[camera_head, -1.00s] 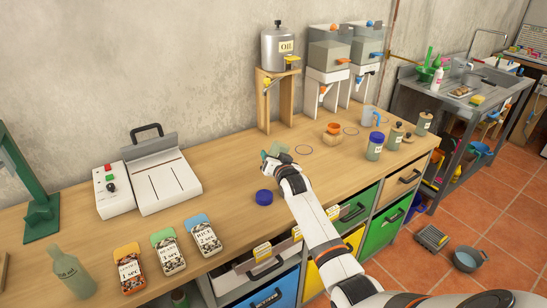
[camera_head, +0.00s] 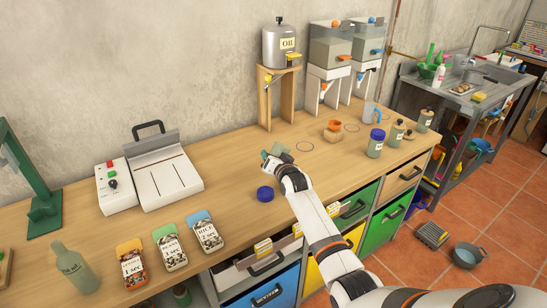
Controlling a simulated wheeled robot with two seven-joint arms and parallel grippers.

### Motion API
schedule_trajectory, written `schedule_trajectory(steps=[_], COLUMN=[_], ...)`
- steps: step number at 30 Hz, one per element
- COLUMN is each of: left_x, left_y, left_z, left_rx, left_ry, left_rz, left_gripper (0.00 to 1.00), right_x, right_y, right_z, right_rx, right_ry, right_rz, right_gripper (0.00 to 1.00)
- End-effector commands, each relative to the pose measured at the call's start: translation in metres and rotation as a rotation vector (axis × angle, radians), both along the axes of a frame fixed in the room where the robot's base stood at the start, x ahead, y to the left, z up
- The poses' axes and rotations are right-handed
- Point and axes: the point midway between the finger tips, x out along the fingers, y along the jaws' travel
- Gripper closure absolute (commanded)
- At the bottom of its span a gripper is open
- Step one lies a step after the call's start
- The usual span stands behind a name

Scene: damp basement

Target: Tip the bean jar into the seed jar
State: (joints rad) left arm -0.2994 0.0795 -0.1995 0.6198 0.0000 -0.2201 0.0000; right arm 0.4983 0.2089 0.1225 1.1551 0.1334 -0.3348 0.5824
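My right gripper (camera_head: 277,161) is over the middle of the bench, at the end of the white arm from the lower right. It appears shut on a small grey-green glass jar (camera_head: 281,148), which looks tilted and is partly hidden by the gripper; I cannot read its label. A loose blue lid (camera_head: 265,193) lies just in front of it. A grey-green jar with a blue lid (camera_head: 376,143) stands further right. I cannot tell which is the seed jar. My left gripper is not in view.
Dark-lidded jars (camera_head: 396,134) stand at the right end, with a clear jug (camera_head: 371,114) behind. An oil can on a wooden stand (camera_head: 265,105) and dispensers (camera_head: 332,52) line the wall. A white sealer (camera_head: 165,180), labelled cards (camera_head: 170,248) and a green bottle (camera_head: 76,266) are left.

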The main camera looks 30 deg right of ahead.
Motion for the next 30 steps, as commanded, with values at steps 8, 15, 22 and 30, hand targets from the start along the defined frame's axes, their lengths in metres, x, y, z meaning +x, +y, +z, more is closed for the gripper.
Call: schedule_trajectory(steps=[8,15,22,30], left_x=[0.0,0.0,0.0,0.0], left_y=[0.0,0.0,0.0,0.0], left_z=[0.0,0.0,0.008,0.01], left_rx=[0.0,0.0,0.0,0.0], left_ry=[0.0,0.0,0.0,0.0], left_rz=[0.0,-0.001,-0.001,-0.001], left_gripper=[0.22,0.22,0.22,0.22], right_x=[0.0,0.0,0.0,0.0], right_y=[0.0,0.0,0.001,0.003], right_z=[0.001,0.002,0.0,-0.004], right_rx=[-0.001,0.0,0.076,0.139], right_ry=[-0.003,-0.002,0.009,0.016], right_rz=[-0.001,-0.001,-0.001,-0.001], right_gripper=[0.81,0.81,0.81,0.81])
